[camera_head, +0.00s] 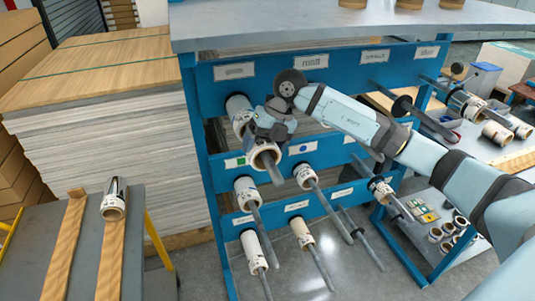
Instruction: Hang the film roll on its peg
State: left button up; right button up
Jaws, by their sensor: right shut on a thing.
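A blue rack (210,75) carries several grey pegs. My right gripper (262,132) is at the upper left peg (275,174), shut on a white film roll (262,156). The roll's near end faces me, and the peg's tip sticks out of it, so the roll appears to be around the peg. My gripper hides part of the roll. White roll surface (238,106) also shows behind the gripper, near the rack; I cannot tell if it is the same roll. My left gripper is not in view.
Other rolls hang on lower pegs, such as one (246,190) just below. An upper peg (425,120) is bare. A cart (28,255) at left bears a loose roll (113,207) on a wooden strip. Stacked sheets (100,135) stand beside the rack.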

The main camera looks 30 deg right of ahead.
jog(key=shift+w+d, duration=0.2)
jog(key=shift+w, duration=0.75)
jog(key=shift+w+d, duration=0.25)
jog(key=shift+w, duration=0.65)
jog(key=shift+w+d, duration=0.2)
jog(key=shift+w, duration=0.75)
jog(key=o, duration=0.9)
jog(key=b+v, duration=0.1)
jog(key=v, duration=0.6)
jog(key=shift+d+r, duration=0.1)
jog(key=shift+r, duration=0.15)
